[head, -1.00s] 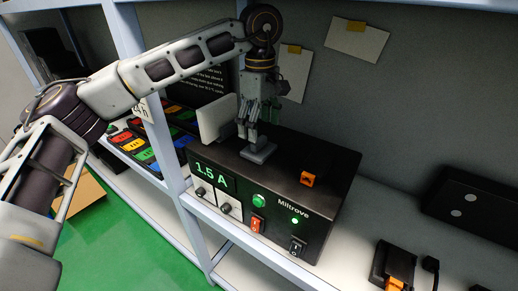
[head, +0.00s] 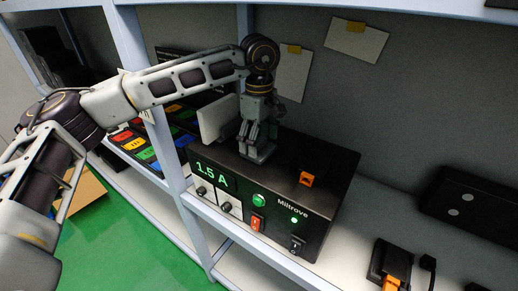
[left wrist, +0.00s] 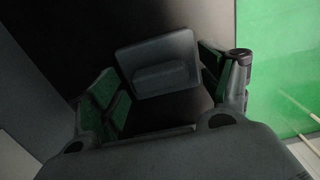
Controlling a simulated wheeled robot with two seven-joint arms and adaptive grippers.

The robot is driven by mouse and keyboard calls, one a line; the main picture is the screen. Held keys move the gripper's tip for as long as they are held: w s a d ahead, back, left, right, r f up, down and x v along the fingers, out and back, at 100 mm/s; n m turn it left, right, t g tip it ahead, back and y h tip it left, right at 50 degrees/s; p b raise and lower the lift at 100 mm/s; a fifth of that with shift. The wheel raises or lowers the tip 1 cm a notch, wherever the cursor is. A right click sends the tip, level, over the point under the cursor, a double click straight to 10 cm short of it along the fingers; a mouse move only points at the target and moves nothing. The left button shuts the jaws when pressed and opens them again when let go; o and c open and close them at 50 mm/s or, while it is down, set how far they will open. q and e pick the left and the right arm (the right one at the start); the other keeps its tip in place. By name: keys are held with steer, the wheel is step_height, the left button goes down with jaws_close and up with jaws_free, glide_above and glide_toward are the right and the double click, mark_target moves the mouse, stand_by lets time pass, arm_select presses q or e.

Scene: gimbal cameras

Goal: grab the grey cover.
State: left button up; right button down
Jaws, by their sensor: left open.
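The grey cover (left wrist: 160,65) is a small dark-grey plate with a raised block on it, and it lies on top of the black Miltrove power unit (head: 330,172). In the head view only part of the cover (head: 258,157) shows, below my left gripper (head: 255,148). In the left wrist view my left gripper (left wrist: 162,92) is open, with one green-padded finger on each side of the cover. The fingers point down. I cannot tell whether they touch it. My right gripper is not in view.
The unit's front has a 1.5 A display (head: 212,174), knobs and switches. An orange and black connector (head: 308,178) sits on its top. A light panel (head: 217,118) stands close behind the gripper. A shelf post (head: 172,150) is at left. Another black box (head: 470,205) is at right.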

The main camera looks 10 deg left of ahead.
mark_target(262, 141)
arm_select(q)
steer(key=c, duration=1.1)
steer(key=shift+r, duration=0.3)
step_height(262, 141, up, 2)
steer(key=shift+p, duration=0.6)
steer(key=shift+s+d+r, duration=0.15)
steer(key=shift+d+r, duration=0.3)
steer(key=shift+r, duration=0.1)
steer(key=shift+s+d+p, duration=0.1)
steer(key=shift+s+d, duration=1.85)
steer(key=shift+d, duration=2.85)
steer(key=shift+s+d+p, duration=0.1)
steer(key=shift+s+d, duration=1.9)
steer(key=shift+d, duration=2.8)
steer(key=shift+s+d+p, duration=0.1)
steer(key=shift+s+d, duration=1.85)
steer(key=shift+d, duration=2.85)
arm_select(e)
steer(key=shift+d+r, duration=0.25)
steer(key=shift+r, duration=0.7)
